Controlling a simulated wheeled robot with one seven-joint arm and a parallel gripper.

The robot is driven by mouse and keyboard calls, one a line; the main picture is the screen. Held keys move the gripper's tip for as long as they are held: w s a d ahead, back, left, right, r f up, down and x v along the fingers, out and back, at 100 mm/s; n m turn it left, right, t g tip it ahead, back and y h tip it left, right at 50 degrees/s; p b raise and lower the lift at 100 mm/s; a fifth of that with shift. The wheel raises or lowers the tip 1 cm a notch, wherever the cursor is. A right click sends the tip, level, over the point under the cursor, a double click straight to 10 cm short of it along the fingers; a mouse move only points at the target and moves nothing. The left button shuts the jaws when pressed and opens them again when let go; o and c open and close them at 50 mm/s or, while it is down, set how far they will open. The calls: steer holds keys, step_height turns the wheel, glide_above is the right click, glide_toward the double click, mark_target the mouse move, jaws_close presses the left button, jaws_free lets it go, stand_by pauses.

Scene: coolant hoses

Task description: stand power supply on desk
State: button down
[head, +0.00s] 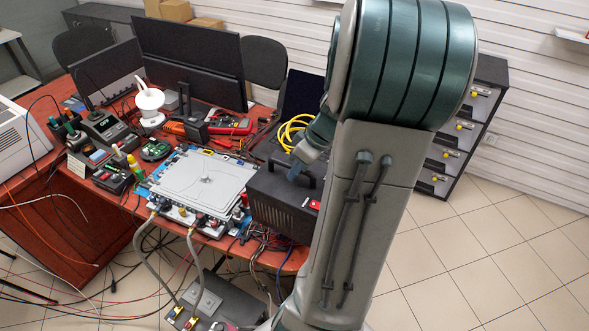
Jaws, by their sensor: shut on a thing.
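The power supply (276,204) is a black box with a carry handle on top and a small red patch near its right side. It is upright at the right front part of the wooden desk (292,261). My gripper (297,168) is at the handle from above and is shut on it. My arm hides the right side of the box and part of the gripper. I cannot tell whether the underside of the box touches the desk or hangs just above it.
A silver plate assembly (203,183) with hose fittings stands close left of the power supply. Yellow cable (291,131) and tools lie behind. Loose wires (262,246) hang at the front edge. A grey unit (215,302) with hoses stands below; a drawer cabinet (462,130) stands right.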

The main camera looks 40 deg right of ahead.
steer(key=w+d+f, duration=0.2)
steer(key=w+d+f+p, duration=0.1)
steer(key=w+d+f, duration=0.1)
steer(key=w+d, duration=0.1)
steer(key=shift+w+d+f+p, duration=0.15)
steer(key=shift+w+d+p, duration=0.1)
steer(key=shift+w+p, duration=0.05)
steer(key=shift+f+p, duration=0.55)
steer(key=shift+f, duration=1.5)
steer(key=c, duration=1.4)
jaws_free()
steer(key=shift+s+f, duration=0.1)
steer(key=shift+s, duration=0.05)
steer(key=shift+a, duration=0.1)
